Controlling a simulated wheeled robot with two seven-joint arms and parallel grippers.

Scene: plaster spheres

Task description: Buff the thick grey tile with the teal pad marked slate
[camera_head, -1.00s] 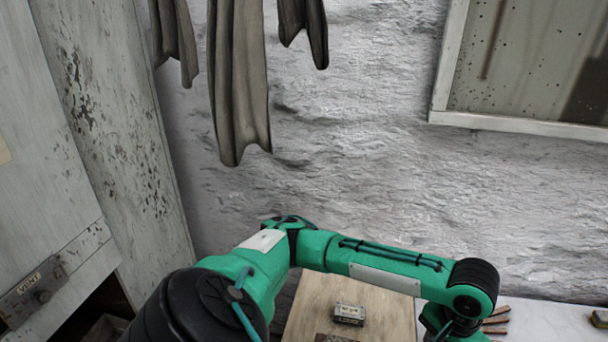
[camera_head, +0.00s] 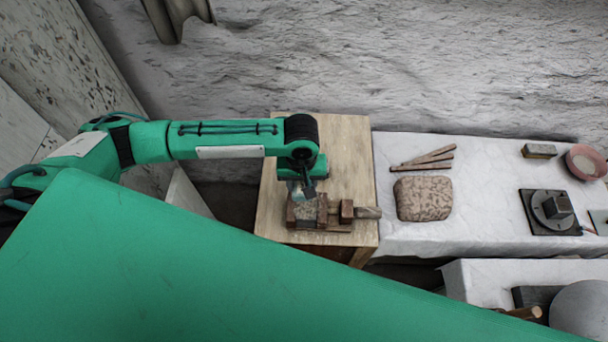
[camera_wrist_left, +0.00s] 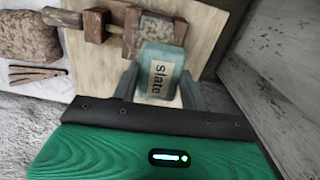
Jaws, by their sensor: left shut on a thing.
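The teal pad (camera_wrist_left: 160,72) shows in the left wrist view with a pale label reading "slate". My left gripper (camera_head: 303,188) is shut on it, with the fingers at its two sides. In the head view the pad is mostly hidden by the gripper. Just beyond the pad, a wooden vise (camera_head: 347,211) holds a brownish-grey block (camera_head: 310,212), which also shows in the left wrist view (camera_wrist_left: 150,28). I cannot tell whether this block is the thick grey tile, or whether the pad touches it. My right gripper is out of view.
The vise sits on a wooden-topped stand (camera_head: 345,150). On the white-covered table (camera_head: 480,170) to the right are a speckled stone (camera_head: 424,198), thin sticks (camera_head: 425,160), a small labelled block (camera_head: 539,151), a pink bowl (camera_head: 585,162) and a dark block on a turntable (camera_head: 556,206). My green arm fills the foreground.

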